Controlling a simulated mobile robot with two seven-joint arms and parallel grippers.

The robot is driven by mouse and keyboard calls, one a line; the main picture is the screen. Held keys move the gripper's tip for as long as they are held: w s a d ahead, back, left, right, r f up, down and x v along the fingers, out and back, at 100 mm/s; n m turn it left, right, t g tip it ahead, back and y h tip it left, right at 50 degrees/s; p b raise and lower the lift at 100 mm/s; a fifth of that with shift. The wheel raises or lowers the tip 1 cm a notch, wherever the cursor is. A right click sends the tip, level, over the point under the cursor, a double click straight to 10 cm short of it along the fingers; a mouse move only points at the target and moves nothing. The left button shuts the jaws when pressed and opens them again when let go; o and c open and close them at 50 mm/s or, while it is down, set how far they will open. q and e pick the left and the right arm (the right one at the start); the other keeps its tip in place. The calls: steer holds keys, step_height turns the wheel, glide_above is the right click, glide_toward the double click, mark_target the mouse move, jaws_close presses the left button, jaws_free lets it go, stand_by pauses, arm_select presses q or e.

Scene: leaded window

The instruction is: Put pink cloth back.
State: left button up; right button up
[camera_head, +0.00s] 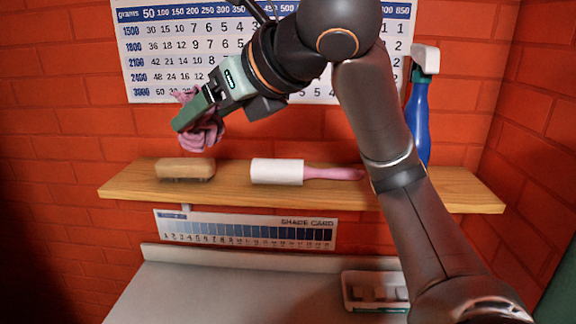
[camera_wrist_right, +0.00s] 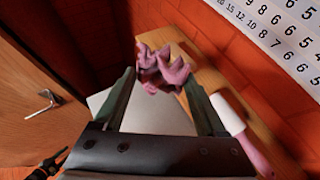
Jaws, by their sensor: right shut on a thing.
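The pink cloth (camera_head: 205,132) is a crumpled bundle in the jaws of my right gripper (camera_head: 192,112), above the left part of the wooden shelf (camera_head: 130,186). In the head view the cloth hangs below the gripper, apart from the shelf. In the right wrist view the cloth (camera_wrist_right: 162,68) shows between the two fingertips, with the shelf (camera_wrist_right: 212,82) behind it.
On the shelf are a tan brush or block (camera_head: 185,168), a white roller with a pink handle (camera_head: 277,171) and a blue spray bottle (camera_head: 416,112). A shade card (camera_head: 245,229) hangs under the shelf. A tray (camera_head: 374,291) sits on the grey surface below.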

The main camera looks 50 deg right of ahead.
steer(key=shift+w+d+r, duration=0.1)
steer(key=shift+d, duration=0.2)
steer(key=w+d+f, duration=0.2)
steer(key=d+f, duration=0.1)
steer(key=w+d+f+b, duration=0.1)
steer(key=w+d+f, duration=0.2)
steer(key=w+d+f+b, duration=0.1)
steer(key=w+d+f, duration=0.2)
steer(key=shift+w+d+f, duration=0.15)
steer(key=shift+d+f, duration=0.05)
steer(key=shift+d, duration=0.15)
step_height(320, 180, down, 3)
steer(key=b, duration=0.4)
steer(key=shift+w+d+f, duration=0.15)
steer(key=shift+f, duration=0.05)
steer(key=shift+r, duration=0.1)
